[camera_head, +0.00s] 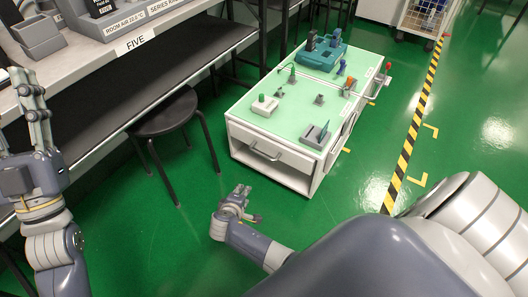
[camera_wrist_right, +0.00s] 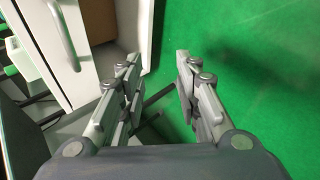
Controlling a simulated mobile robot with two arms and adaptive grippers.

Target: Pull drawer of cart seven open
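The white cart (camera_head: 229,130) with a pale green top stands in the middle of the head view; no number on it is readable. Its drawer front (camera_head: 246,138) has a curved grey handle (camera_head: 265,152) and looks flush with the cart. The handle also shows at the upper left of the right wrist view (camera_wrist_right: 62,36). My right gripper (camera_head: 243,192) is below and in front of the drawer, apart from the handle. In its wrist view its fingers (camera_wrist_right: 157,65) are spread with nothing between them. My left gripper (camera_head: 30,82) points up at the far left, away from the cart; its finger gap is unclear.
Handheld devices and a teal case (camera_head: 322,55) stand on the cart top. A dark round stool (camera_head: 165,112) stands left of the cart, by a workbench (camera_head: 110,62) marked FIVE. Green floor is free in front; yellow-black tape (camera_head: 413,130) runs at right.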

